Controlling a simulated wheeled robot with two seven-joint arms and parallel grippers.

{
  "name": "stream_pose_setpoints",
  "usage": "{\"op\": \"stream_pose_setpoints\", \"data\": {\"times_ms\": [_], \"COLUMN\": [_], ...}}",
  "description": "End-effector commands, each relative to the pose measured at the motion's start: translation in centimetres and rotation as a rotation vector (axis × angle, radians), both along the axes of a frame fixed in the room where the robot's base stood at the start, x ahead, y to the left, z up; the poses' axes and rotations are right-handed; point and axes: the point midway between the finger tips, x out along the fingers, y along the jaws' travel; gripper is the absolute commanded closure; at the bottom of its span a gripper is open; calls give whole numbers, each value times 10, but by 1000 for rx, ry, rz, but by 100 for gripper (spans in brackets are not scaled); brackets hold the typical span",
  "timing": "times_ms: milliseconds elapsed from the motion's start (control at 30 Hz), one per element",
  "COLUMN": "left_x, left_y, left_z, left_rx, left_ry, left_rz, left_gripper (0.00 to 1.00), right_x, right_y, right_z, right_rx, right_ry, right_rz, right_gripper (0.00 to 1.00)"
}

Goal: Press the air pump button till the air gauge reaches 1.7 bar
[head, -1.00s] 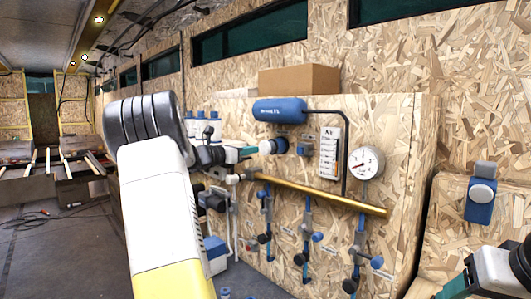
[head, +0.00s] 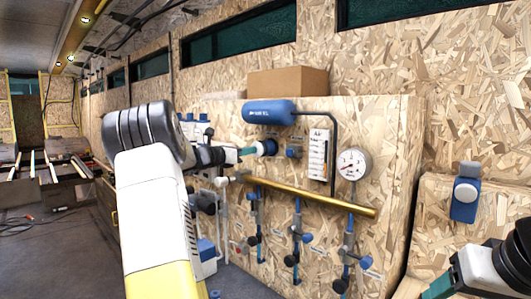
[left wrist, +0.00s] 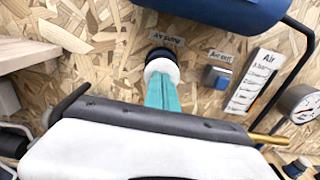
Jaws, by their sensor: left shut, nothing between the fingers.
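The air pump button (left wrist: 161,68) is a round white cap in a dark collar under an "Air pump" label in the left wrist view. In the head view it shows as a dark blue round part (head: 269,147) on the wooden panel. My left gripper (head: 250,150) has its teal fingers closed together, tips at the button's face; they also show in the left wrist view (left wrist: 162,90). I cannot tell whether they touch or press it. The white round air gauge (head: 353,163) is right of the button; its reading is too small to tell. My right gripper (head: 440,287) is partly in view.
A blue tank (head: 269,112) sits above the button. A blue air-out part (head: 293,152) and a white Air chart (head: 319,155) are to its right. A brass pipe (head: 310,197) runs below, with several valves under it. A cardboard box (head: 287,82) stands on top.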

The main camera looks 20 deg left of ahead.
Motion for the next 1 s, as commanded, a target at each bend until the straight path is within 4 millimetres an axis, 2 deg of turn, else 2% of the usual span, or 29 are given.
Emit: {"op": "stream_pose_setpoints", "data": {"times_ms": [100,200,667,1000], "left_x": [7,6,-28,-26], "left_y": [-3,-2,12,11], "left_z": [0,0,1,0], "left_rx": [-1,-1,0,0], "left_ry": [-1,0,0,-1], "left_rz": [0,1,1,-1], "left_gripper": [100,100,100,100], "right_x": [0,0,0,0], "right_y": [0,0,0,0], "right_z": [0,0,0,0], "right_rx": [0,0,0,0], "right_ry": [0,0,0,0], "right_rz": [0,0,0,0], "right_gripper": [36,36,36,36]}}
